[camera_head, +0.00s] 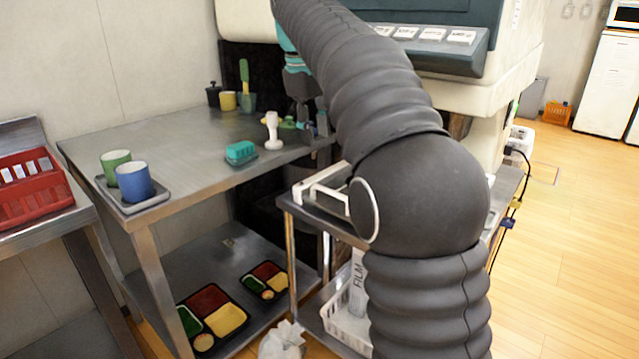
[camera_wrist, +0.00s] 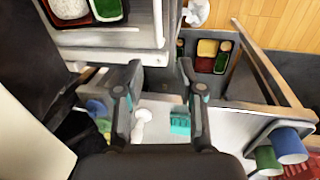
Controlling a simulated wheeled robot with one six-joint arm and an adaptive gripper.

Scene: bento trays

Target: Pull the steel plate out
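In the wrist view a pale steel plate (camera_wrist: 112,39) lies at the upper left, with a filled bento tray (camera_wrist: 95,8) on it. My gripper (camera_wrist: 162,88) is open, its two dark fingers spread just below the plate's near edge. A grey part at that edge shows between the fingers; I cannot tell whether they touch it. In the head view my gripper (camera_head: 306,112) points down near the right end of the steel table, by the machine's front. My arm hides much of the machine there, and I cannot make out the plate.
The steel table (camera_head: 190,135) holds blue and green cups (camera_head: 134,181) on a tray, a teal block (camera_head: 241,153) and a white stamp-like tool (camera_head: 272,130). Bento trays (camera_head: 212,303) lie on its lower shelf. A red basket (camera_head: 30,190) stands at left. Open floor shows at right.

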